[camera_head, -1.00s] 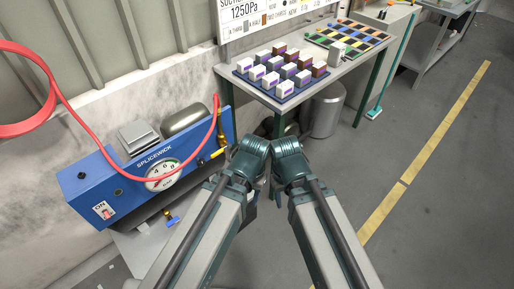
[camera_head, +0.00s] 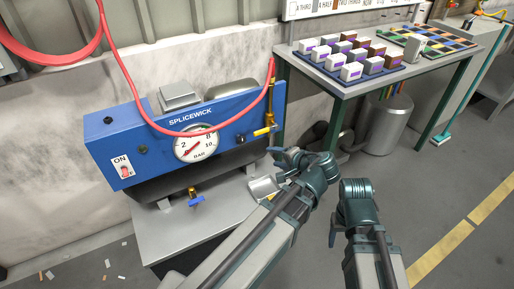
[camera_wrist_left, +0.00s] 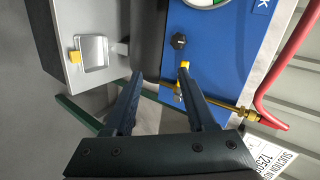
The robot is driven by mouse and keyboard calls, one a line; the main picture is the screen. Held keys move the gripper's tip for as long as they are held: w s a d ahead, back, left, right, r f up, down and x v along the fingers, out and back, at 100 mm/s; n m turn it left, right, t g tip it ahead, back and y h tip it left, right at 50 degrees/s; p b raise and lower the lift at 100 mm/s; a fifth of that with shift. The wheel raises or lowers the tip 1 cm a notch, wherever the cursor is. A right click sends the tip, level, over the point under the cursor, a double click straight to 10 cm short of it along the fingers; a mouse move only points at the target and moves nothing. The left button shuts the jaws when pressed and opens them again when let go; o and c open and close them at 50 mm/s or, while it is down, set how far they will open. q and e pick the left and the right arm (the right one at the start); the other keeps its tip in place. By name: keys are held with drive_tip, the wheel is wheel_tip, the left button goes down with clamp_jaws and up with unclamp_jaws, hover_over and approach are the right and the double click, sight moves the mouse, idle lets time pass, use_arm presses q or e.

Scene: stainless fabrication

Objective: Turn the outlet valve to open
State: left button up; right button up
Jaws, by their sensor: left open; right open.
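The outlet valve (camera_head: 263,131) is on a brass pipe at the right end of the blue compressor panel (camera_head: 120,145). My left gripper (camera_head: 281,165) is open, below and slightly right of the valve. In the left wrist view my open fingers (camera_wrist_left: 160,72) point at the panel, and the lever's yellow tip (camera_wrist_left: 184,65) shows at the end of the right finger, which hides part of the lever. I cannot tell whether they touch. My right gripper (camera_head: 333,226) hangs low beside its arm, open and away from the valve.
A pressure gauge (camera_head: 195,145) and an ON switch (camera_head: 122,167) are on the panel. A blue-handled valve (camera_head: 195,200) sits below the tank. A red hose (camera_head: 130,95) arches over the panel. A green-legged table (camera_head: 330,85) with boxes stands right.

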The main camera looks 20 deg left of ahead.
use_arm(q)
drive_tip(key=w+a+f+m+t+y+b, duration=0.2)
drive_tip(key=w+b, duration=0.4)
drive_tip(key=b, duration=0.6)
drive_tip(key=f+t+y, duration=0.1)
drive_tip(key=t+y, duration=0.1)
drive_tip(key=shift+w+a+f+m+t, duration=0.2)
drive_tip(key=shift+w+m+t, duration=0.1)
drive_tip(key=shift+m+t, duration=0.1)
use_arm(e)
wheel_tip(320, 180, down, 15)
drive_tip(key=shift+f, duration=0.15)
